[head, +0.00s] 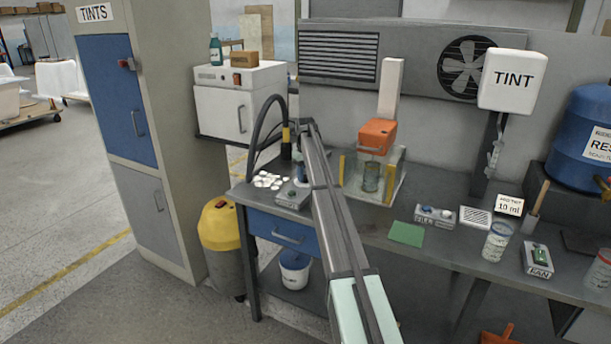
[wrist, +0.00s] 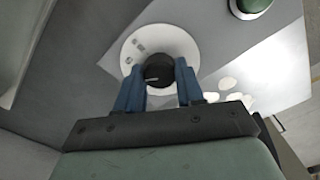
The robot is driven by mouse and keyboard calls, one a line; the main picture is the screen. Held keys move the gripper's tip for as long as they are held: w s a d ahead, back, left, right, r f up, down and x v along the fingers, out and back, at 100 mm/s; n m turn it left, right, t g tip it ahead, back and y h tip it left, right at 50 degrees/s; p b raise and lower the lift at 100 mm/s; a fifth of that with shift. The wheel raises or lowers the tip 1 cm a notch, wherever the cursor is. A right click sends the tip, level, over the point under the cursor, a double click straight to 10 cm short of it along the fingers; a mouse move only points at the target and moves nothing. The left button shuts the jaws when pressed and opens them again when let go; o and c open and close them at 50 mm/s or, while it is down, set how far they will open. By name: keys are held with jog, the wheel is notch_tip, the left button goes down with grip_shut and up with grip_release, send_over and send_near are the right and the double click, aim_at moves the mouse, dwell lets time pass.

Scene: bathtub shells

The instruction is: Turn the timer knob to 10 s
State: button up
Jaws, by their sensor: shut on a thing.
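The timer knob (wrist: 158,67) is a dark round knob on a white round dial (wrist: 187,46) in the wrist view. A pale pointer line on the knob points roughly left in that view. The dial has a few small dark marks, too small to read. My gripper (wrist: 160,76) has its two blue fingers on either side of the knob and is shut on it. In the head view my gripper (head: 300,175) reaches down over a small grey control box (head: 292,198) at the left end of the bench. The knob is hidden there by my arm.
A green button (wrist: 250,5) sits beside the dial. Several white pieces (head: 268,180) lie left of the box. A mixing stand with an orange head (head: 377,135) stands to the right. A black hose (head: 254,135) arches close behind my gripper. A green cloth (head: 406,234) lies farther right.

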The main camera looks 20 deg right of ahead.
aim_at(305, 176)
jog(key=shift+m, duration=1.1)
jog(key=o, duration=1)
jog(key=shift+o, duration=0.2)
notch_tip(305, 176, up, 14)
jog(key=shift+f, duration=0.1)
